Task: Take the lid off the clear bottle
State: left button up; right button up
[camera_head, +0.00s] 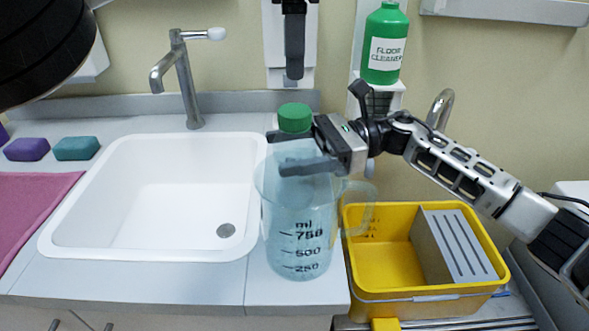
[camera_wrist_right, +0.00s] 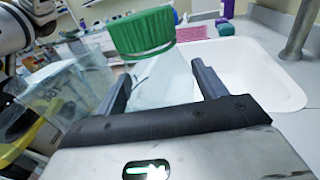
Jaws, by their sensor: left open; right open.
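The clear bottle (camera_head: 293,149) stands upright on the counter right of the sink, with a ribbed green lid (camera_head: 295,117) on top. Its lower body is seen only through or behind a clear measuring jug (camera_head: 300,262). My right gripper (camera_head: 288,152) is open at the bottle's upper part, just below the lid. In the right wrist view the lid (camera_wrist_right: 143,33) is above the fingertips, and the bottle body (camera_wrist_right: 163,82) shows between the two open fingers (camera_wrist_right: 160,84). I cannot tell whether either finger touches it. My left gripper is not in view.
The jug's handle points right, towards a yellow bin (camera_head: 425,296). A white sink (camera_head: 150,200) with a tap (camera_head: 184,85) lies left. A green floor cleaner bottle (camera_head: 384,45) and a black-levered dispenser (camera_head: 293,45) are at the wall. Two sponges (camera_head: 76,148) lie far left.

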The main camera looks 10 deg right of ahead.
aim_at(294, 110)
jog(key=shift+a, duration=0.6)
grip_shut()
pick_arm(q)
jog(key=m, duration=0.4)
jog(key=shift+m, duration=0.4)
jog(key=m, duration=1.7)
jog(key=shift+f+m, duration=0.35)
jog(key=shift+m, duration=0.05)
notch_tip(294, 110, down, 7)
jog(key=shift+f, duration=0.15)
